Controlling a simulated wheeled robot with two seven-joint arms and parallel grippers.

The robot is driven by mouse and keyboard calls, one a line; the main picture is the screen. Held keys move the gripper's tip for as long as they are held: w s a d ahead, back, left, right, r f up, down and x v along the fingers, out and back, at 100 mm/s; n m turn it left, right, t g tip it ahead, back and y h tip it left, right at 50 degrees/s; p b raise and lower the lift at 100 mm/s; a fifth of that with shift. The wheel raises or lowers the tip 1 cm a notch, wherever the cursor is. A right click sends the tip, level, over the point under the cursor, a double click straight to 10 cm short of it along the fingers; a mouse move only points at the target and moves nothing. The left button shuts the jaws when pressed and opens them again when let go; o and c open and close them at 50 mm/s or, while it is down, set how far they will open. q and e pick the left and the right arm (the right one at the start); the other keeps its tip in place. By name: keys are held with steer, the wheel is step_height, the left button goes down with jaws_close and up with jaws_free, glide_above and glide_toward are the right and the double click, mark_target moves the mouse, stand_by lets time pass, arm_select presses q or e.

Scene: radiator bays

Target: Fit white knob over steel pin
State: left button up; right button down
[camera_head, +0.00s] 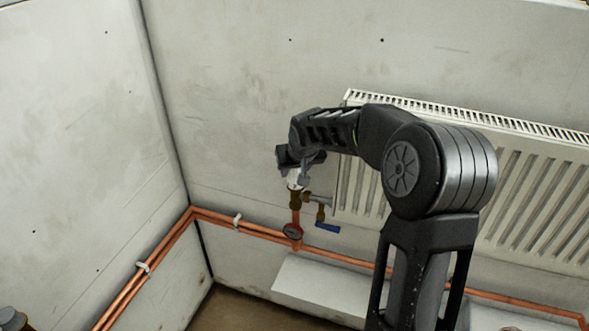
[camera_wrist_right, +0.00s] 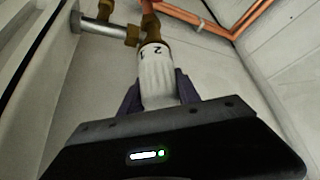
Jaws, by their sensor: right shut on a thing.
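The white ribbed knob (camera_wrist_right: 158,80) carries dark numerals near its far end. My right gripper (camera_wrist_right: 160,92) is shut on it, with one dark finger on either side. In the head view the knob (camera_head: 294,181) shows small and white under my right gripper (camera_head: 298,170), right above the brass valve (camera_head: 295,199). In the right wrist view the knob's far end lines up with the brass valve body (camera_wrist_right: 152,27) and appears to meet it. I cannot tell how deep it sits. The steel pin is hidden. My left gripper is not in view.
A white radiator (camera_head: 510,195) stands to the right, partly behind my right arm. Copper pipes (camera_head: 345,257) run low along both walls. The left wall side is free.

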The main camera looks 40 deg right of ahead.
stand_by(0.3)
steer(key=shift+c, duration=1.5)
jaws_free()
steer(key=shift+r, duration=0.1)
steer(key=shift+r+p, duration=2.9)
steer(key=shift+r, duration=1.4)
steer(key=shift+f, duration=0.1)
